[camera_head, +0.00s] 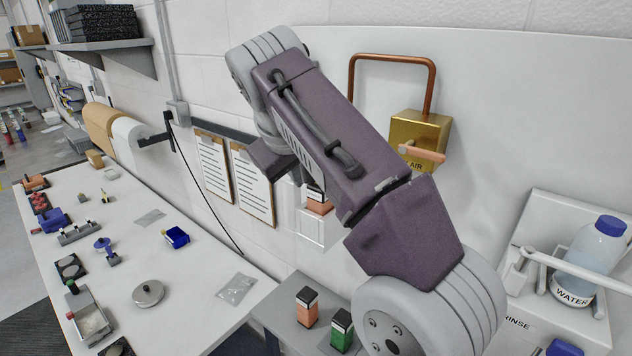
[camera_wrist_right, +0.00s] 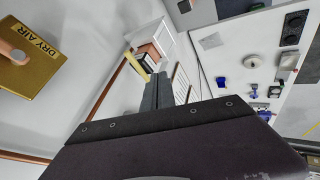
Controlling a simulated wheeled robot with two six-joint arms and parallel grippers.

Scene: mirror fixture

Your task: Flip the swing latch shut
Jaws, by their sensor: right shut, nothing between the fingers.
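I cannot clearly pick out the swing latch in either view. A white-framed case (camera_head: 309,228) on the wall holds an orange and black box (camera_head: 318,207), partly hidden behind my right arm. In the right wrist view the box (camera_wrist_right: 150,51) sits in the white frame (camera_wrist_right: 148,27), with a narrow yellowish strip (camera_wrist_right: 135,63) beside it. My right gripper (camera_wrist_right: 154,80) is shut and empty, its fingertips pointing towards the box. I cannot tell whether they touch anything. The arm hides the gripper's fingers in the head view. My left gripper is not in view.
A brass DRY AIR block (camera_head: 418,129) with a copper pipe is right of my arm. Two clipboards (camera_head: 255,185) hang on the left. A water bottle (camera_head: 598,246) stands at the right. The white bench (camera_head: 190,290) holds several small items.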

